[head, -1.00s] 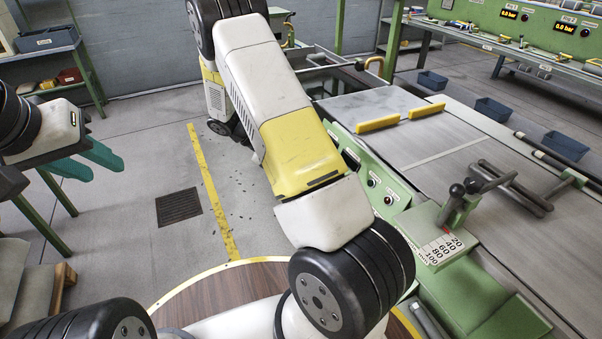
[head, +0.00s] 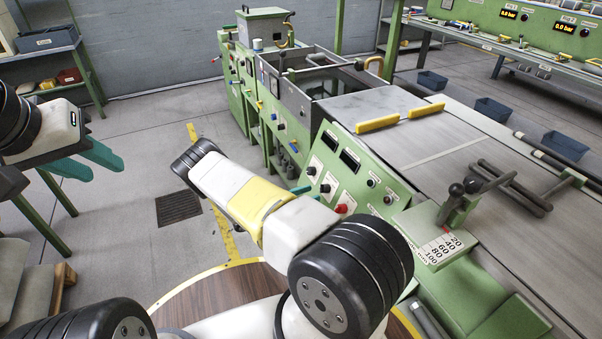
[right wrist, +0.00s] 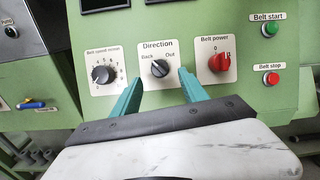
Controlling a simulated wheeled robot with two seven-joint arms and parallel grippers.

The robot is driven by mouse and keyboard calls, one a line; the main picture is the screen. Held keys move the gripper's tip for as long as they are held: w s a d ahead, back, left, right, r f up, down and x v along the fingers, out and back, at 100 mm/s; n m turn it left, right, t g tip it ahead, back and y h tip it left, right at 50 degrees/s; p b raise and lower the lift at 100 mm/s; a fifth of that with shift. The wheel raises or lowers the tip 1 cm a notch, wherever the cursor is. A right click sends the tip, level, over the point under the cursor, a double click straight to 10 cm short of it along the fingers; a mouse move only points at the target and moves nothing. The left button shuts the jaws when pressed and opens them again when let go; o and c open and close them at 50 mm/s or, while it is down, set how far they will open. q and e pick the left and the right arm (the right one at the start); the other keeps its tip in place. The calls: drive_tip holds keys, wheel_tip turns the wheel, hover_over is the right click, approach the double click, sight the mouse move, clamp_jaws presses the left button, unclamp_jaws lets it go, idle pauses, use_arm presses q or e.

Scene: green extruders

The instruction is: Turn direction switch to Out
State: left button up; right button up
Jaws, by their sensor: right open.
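The direction switch (right wrist: 159,68) is a black rotary knob on a white plate in the right wrist view, with Back printed at upper left and Out at upper right. Its pale mark appears to lean up-left, toward Back. My right gripper (right wrist: 160,90) is open, its teal fingers to the lower left and lower right of the knob, with nothing between them. I cannot tell whether they touch the panel. In the head view my right arm partly covers this gripper near the green control panel (head: 365,180). My left gripper (head: 104,169) is open and empty at the far left.
Left of the switch is the belt speed knob (right wrist: 103,74); right of it is the red belt power knob (right wrist: 219,64). Further right are the green start button (right wrist: 270,29) and red stop button (right wrist: 271,78). A conveyor belt (head: 450,150) lies beyond the panel.

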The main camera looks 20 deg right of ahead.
sight(321, 190)
drive_tip(key=shift+w+d, duration=0.15)
drive_tip(key=shift+d, duration=1.9)
clamp_jaws()
